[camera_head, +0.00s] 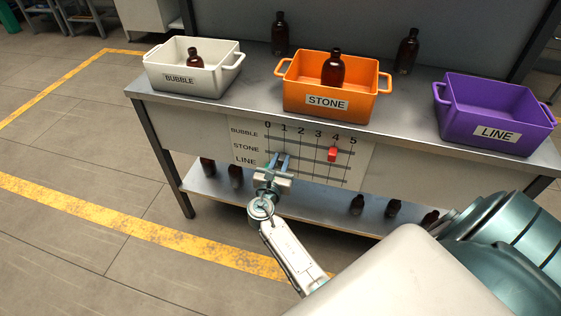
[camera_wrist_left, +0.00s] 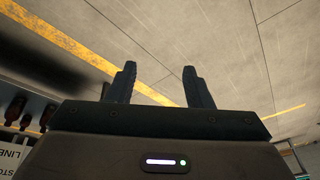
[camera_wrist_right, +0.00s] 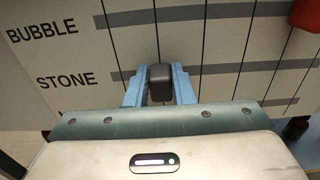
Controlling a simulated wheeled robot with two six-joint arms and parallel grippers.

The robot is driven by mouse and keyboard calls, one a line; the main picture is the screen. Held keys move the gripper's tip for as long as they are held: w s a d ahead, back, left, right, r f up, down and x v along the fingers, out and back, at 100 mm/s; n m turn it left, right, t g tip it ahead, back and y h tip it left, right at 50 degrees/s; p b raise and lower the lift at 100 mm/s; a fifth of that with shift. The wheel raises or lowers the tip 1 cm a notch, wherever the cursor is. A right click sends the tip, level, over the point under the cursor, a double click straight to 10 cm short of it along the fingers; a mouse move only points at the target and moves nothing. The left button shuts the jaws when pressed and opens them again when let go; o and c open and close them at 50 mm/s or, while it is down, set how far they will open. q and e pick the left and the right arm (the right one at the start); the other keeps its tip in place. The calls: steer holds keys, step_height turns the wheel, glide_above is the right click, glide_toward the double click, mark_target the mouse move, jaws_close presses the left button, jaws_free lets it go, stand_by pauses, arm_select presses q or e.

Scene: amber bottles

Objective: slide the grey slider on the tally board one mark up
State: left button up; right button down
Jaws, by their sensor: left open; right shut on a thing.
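The tally board (camera_head: 240,145) is on the front of the table, with rows BUBBLE, STONE and LINE and marks 0 to 5. My right gripper (camera_head: 281,158) is at the board's left part, near the low marks. In the right wrist view its blue fingers are shut on the dark grey slider (camera_wrist_right: 160,80), one on each side. A red slider (camera_head: 333,154) stands farther right, near mark 4. My left gripper (camera_wrist_left: 160,88) is open and empty, above the floor.
A white BUBBLE crate (camera_head: 213,82) and an orange STONE crate (camera_head: 300,98), each with a bottle, stand on the table beside an empty purple LINE crate (camera_head: 470,125). Two bottles stand behind. Several bottles stand on the lower shelf (camera_head: 320,210). The rails right of the grey slider look clear up to the red one.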

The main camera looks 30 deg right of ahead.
mark_target(300, 155)
steer(key=shift+s+d, duration=0.1)
steer(key=shift+d, duration=0.05)
steer(key=s+d+p, duration=0.2)
steer(key=s+d, duration=0.1)
steer(key=shift+s, duration=0.3)
arm_select(q)
steer(key=x, duration=0.7)
steer(key=shift+s+f, duration=0.15)
steer(key=shift+s, duration=0.2)
steer(key=shift+a, duration=0.1)
arm_select(e)
steer(key=c, duration=1.2)
jaws_free()
steer(key=shift+c, duration=0.2)
